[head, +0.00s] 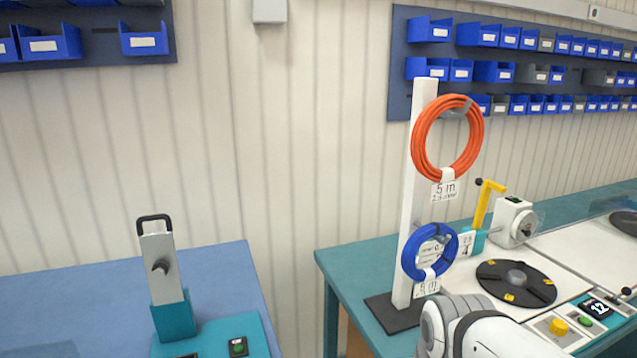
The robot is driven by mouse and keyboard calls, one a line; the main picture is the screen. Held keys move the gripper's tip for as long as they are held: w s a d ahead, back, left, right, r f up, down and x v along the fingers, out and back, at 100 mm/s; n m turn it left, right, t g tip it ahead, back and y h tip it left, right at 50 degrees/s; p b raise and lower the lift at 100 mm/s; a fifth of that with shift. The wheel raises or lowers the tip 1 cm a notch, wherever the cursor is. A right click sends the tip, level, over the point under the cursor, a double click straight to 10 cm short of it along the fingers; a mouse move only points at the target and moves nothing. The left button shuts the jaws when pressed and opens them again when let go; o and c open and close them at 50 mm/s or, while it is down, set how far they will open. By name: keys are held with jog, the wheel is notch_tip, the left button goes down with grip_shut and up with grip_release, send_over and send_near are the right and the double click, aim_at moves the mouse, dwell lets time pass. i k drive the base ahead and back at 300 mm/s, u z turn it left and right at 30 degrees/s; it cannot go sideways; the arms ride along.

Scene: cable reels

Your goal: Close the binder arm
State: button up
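A grey upright arm (162,268) with a black loop handle (154,219) at its top stands on a teal base (174,317) at the lower left. It looks like the binder arm and is raised, leaning slightly back. A dark curved hook sticks out of its front face. The teal machine body (255,334) under it carries a small black switch box with a green button (238,346); its lower part is cut off by the frame. My white arm link shows at the bottom right of centre, but my gripper is out of view.
The blue table (90,290) bears the binder. A gap separates it from the teal bench (350,260) at right. There, a white post (424,150) holds orange (420,135) and blue cable coils (409,258), beside a yellow lever (482,208) and black turntable (490,270).

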aim_at(488, 184)
jog(key=u, duration=2.85)
jog(key=k, duration=1.95)
jog(key=z, duration=2.45)
